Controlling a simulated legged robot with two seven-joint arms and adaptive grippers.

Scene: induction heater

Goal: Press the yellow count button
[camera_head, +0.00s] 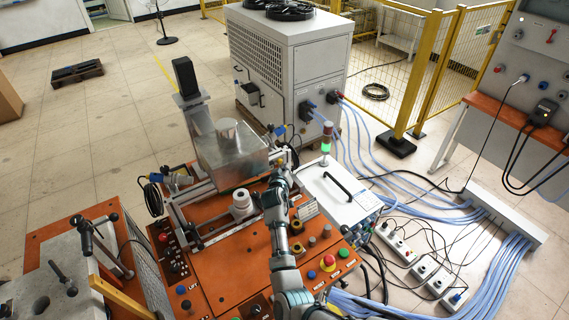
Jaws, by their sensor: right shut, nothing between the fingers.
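The orange control panel (225,270) of the induction heater fills the lower middle of the head view. My right arm reaches up across it from the bottom edge. My right gripper (284,162) is shut and empty, near the right end of the metal box on the heater. A small amber-looking button (297,226) shows just right of my forearm; I cannot tell for sure that it is the yellow count button. My forearm hides part of the panel.
The metal box (232,155) stands behind the panel. A white case with a black handle (340,190) and a signal lamp (326,140) are on the right. A grey cabinet (290,70) stands behind. Blue cables (420,205) and power strips (400,245) cover the right floor.

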